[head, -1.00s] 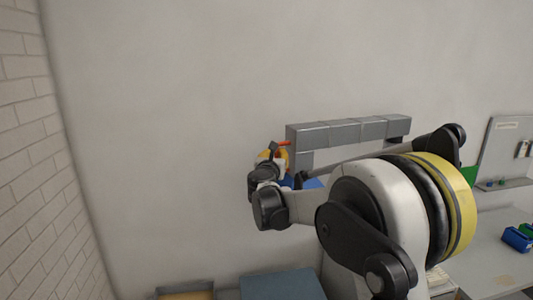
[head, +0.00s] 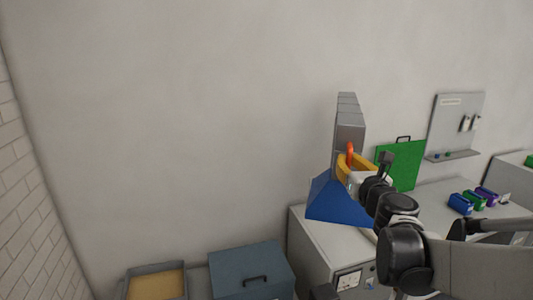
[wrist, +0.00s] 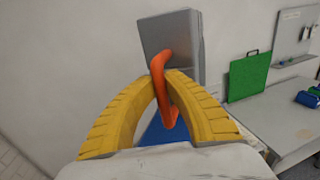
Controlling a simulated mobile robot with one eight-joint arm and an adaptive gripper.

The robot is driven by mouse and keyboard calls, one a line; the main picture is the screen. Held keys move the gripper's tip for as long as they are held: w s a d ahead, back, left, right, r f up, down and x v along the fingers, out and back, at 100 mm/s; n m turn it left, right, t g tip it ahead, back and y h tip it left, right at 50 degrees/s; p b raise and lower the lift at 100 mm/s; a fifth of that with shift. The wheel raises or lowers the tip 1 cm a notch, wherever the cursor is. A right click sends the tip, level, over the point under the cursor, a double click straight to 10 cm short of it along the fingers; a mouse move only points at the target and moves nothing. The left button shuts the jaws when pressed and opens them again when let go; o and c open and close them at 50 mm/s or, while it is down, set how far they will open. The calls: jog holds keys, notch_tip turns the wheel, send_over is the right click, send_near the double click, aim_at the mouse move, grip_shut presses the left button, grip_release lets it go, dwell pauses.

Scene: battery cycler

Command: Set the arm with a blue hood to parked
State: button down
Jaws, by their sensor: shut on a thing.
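The blue hood (head: 338,203) hangs at the end of a grey segmented arm (head: 349,128) on the wall, in front of a white cabinet in the head view. An orange handle (head: 350,154) stands out from the grey end of the arm. My gripper (head: 346,161) has its yellow fingers closed around this handle. In the wrist view, my gripper (wrist: 166,82) pinches the orange handle (wrist: 163,95), with the grey arm end (wrist: 172,40) behind it. Part of the blue hood (wrist: 164,133) shows below, between the fingers; the rest is hidden.
A green panel (head: 402,165) stands on the white bench right of the hood. Several coloured packs (head: 474,200) lie further right, below a grey board (head: 456,124). A dark blue box (head: 251,269) and a tan-filled tray (head: 157,284) are low at left. The wall left of the hood is bare.

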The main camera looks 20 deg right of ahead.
jog(key=s+d+n+y+b, duration=0.1)
jog(key=s+d, duration=0.4)
jog(key=d, duration=1)
jog(key=s+d+n+y+b, duration=0.2)
jog(key=s+d+y, duration=0.4)
jog(key=d, duration=0.8)
jog(key=shift+d+n+t, duration=0.35)
jog(key=shift+n+t, duration=0.05)
jog(key=shift+n, duration=0.4)
jog(key=c, duration=1.5)
grip_release()
jog(key=shift+o, duration=0.4)
jog(key=shift+s, duration=0.2)
jog(key=shift+w, duration=0.15)
